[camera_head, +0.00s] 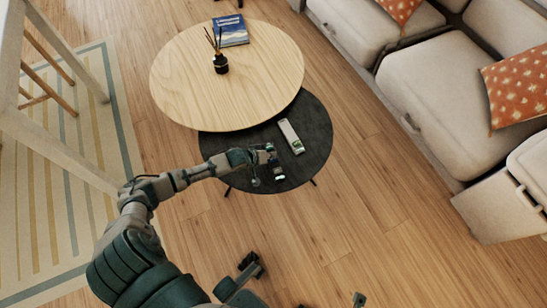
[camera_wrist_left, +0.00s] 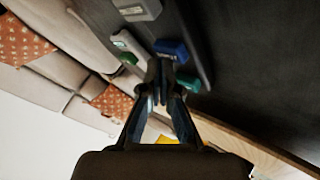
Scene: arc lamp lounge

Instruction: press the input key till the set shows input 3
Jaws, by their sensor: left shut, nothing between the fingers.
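My left gripper (camera_head: 268,158) reaches over the low dark round table (camera_head: 222,142), and its closed fingers also show in the left wrist view (camera_wrist_left: 160,85). They hold nothing. Beyond the fingertips in that view are a blue block (camera_wrist_left: 172,48), a green block (camera_wrist_left: 188,82) and a grey block (camera_wrist_left: 137,10), small and key-like. Whether the fingertips touch any is unclear. A pale slim device (camera_head: 291,136) with a green patch lies on the dark table, just right of the gripper. I cannot read any input number or tell which block is the input key.
A higher wooden round table (camera_head: 190,80) overlaps the dark one, bearing a blue book (camera_head: 231,29) and a dark reed bottle (camera_head: 221,65). A beige sofa (camera_head: 440,90) stands at right. Floor (camera_head: 400,240) is clear at lower right. Dark parts at bottom centre are unclear.

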